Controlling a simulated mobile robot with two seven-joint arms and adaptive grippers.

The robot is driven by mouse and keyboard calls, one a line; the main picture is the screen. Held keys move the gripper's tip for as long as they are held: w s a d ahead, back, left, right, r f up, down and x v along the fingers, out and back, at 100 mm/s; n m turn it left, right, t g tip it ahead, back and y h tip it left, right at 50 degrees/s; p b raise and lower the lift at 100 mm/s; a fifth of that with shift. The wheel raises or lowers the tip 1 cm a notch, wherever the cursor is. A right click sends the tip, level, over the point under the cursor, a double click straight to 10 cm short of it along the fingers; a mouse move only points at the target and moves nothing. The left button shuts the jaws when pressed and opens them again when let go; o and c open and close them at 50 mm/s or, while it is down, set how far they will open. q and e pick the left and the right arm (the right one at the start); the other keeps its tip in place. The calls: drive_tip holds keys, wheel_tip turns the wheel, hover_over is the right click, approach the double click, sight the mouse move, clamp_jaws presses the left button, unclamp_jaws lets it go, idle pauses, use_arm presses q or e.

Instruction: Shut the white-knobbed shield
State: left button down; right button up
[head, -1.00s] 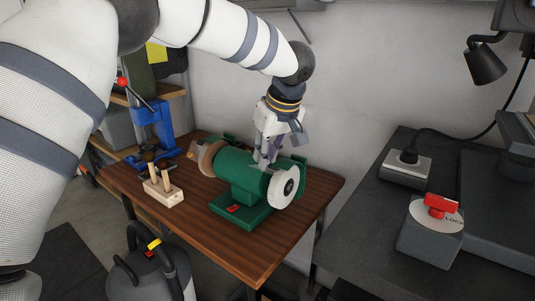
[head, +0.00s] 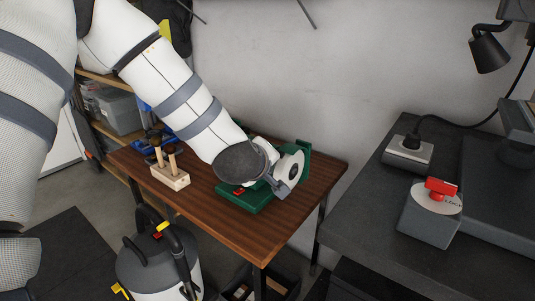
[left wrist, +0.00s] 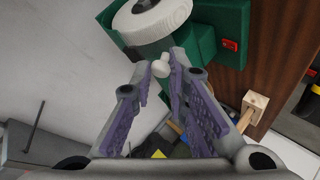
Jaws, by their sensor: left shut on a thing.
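The green bench grinder (head: 247,200) stands on the wooden workbench. Its right white wheel (head: 291,169) faces out, and a wheel also shows at the top of the left wrist view (left wrist: 152,16). In that view a small white knob (left wrist: 160,68) sits between the fingertips of my left gripper (left wrist: 165,65), which is shut on it. In the head view my left gripper (head: 277,187) is low in front of the right wheel, mostly hidden by my wrist. My arm also covers the motor body and left wheel. The shield's angle cannot be made out. My right gripper is not in view.
A wooden block with upright handles (head: 170,175) stands left of the grinder. A grey machine with a red switch (head: 437,190) is on the dark bench at right. A vacuum (head: 160,260) stands on the floor in front. The workbench's front right is clear.

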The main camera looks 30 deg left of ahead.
use_arm(q)
wheel_tip(320, 180, down, 4)
drive_tip(key=t, duration=0.2)
drive_tip(key=n+t+y+b, duration=0.1)
drive_tip(key=t, duration=0.2)
drive_tip(key=shift+w+a+r+n, duration=0.1)
drive_tip(key=shift+n, duration=0.2)
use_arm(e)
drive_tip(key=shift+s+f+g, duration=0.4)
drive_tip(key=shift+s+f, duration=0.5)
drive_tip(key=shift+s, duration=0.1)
use_arm(q)
drive_tip(key=shift+r+t, duration=0.1)
drive_tip(key=shift+t, duration=0.2)
drive_tip(key=c, duration=1.8)
unclamp_jaws()
drive_tip(key=shift+o, duration=1.3)
drive_tip(key=shift+w, duration=0.2)
drive_tip(key=shift+s, duration=0.15)
